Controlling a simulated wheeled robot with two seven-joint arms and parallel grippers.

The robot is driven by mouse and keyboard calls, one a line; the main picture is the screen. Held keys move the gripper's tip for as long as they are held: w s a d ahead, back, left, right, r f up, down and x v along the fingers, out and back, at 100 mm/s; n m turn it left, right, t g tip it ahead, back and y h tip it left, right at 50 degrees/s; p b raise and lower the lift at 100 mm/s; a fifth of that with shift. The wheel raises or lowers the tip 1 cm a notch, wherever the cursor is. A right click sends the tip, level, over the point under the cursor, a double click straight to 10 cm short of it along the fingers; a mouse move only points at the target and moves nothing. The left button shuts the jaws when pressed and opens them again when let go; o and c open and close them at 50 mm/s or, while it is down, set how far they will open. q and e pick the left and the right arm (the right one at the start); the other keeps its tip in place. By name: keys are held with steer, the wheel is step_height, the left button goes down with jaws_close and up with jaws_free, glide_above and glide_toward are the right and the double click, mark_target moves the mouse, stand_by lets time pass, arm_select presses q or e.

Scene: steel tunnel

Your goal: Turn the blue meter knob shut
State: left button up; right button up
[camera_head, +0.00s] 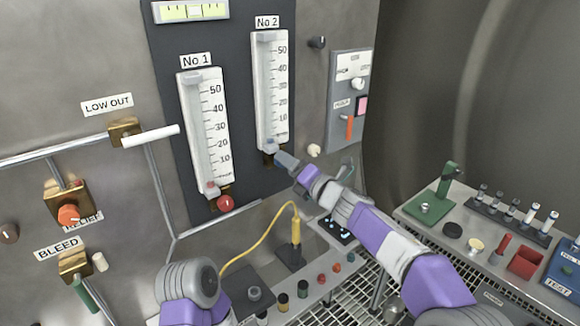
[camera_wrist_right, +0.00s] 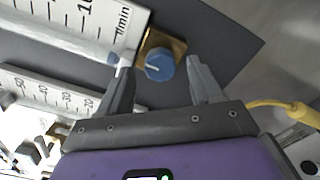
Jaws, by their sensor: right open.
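The blue knob (camera_wrist_right: 158,65) sits on a brass fitting (camera_wrist_right: 176,45) at the foot of the No 2 meter (camera_head: 270,95). It has a pale pointer line. In the right wrist view it lies between the two open fingertips of my right gripper (camera_wrist_right: 160,74), with a gap on either side; I cannot tell whether the tips reach its depth. In the head view my right gripper (camera_head: 287,161) is at the foot of the No 2 meter, and the knob is not clearly visible there. My left arm shows at the lower left; its gripper is out of view.
The No 1 meter (camera_head: 204,130) with a red knob (camera_head: 225,203) is to the left. A switch panel (camera_head: 348,100) is to the right, above a bench with a green stand (camera_head: 432,205).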

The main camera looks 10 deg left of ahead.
steer(key=b+v, duration=0.1)
steer(key=v, duration=0.6)
steer(key=shift+d, duration=0.1)
